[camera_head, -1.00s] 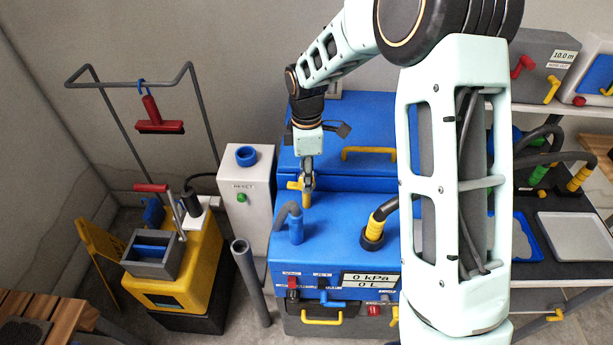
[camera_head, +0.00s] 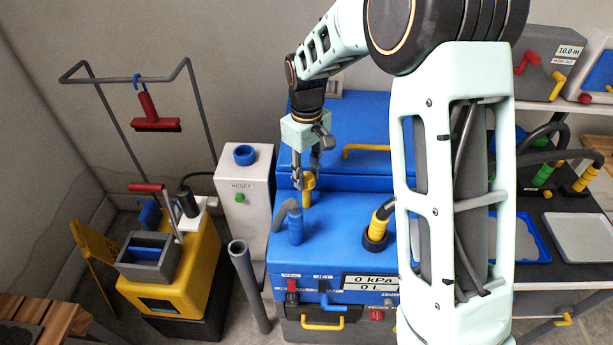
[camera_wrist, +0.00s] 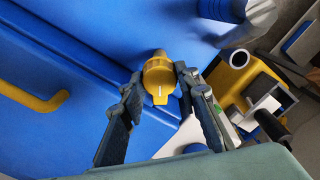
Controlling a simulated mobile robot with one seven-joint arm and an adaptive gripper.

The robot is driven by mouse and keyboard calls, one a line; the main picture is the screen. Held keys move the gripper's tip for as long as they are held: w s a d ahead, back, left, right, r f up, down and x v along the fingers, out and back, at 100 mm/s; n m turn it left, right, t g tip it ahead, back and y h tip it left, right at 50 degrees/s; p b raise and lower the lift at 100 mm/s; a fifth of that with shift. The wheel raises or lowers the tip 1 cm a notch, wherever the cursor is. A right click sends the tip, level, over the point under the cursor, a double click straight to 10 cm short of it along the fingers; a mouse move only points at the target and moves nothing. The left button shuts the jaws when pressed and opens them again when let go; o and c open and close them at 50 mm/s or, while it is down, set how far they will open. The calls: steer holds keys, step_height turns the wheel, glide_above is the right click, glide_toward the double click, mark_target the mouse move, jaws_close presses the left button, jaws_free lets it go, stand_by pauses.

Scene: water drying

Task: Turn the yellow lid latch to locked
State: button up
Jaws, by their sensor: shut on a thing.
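The yellow lid latch (camera_head: 309,184) sits at the front edge of the blue machine's lid (camera_head: 345,120), just behind the grey hose elbow. My gripper (camera_head: 307,183) reaches down to it from above and is shut on it. In the wrist view, the latch's rounded yellow knob (camera_wrist: 158,80) with a small white mark lies between the two dark fingertips (camera_wrist: 159,73). The fingers and wrist hide part of the latch in the head view. I cannot read its locked or unlocked position from any marking.
A grey hose on a blue stub (camera_head: 295,226) stands close in front of the latch. A yellow lid handle (camera_head: 365,150) and a yellow-collared hose (camera_head: 379,225) are to the right. A white RESET post (camera_head: 245,200) stands left of the machine.

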steer(key=m+b, duration=0.1)
steer(key=m, duration=0.5)
steer(key=shift+m, duration=0.3)
stand_by(0.4)
steer(key=o, duration=1.2)
steer(key=shift+c, duration=0.2)
step_height(320, 180, up, 12)
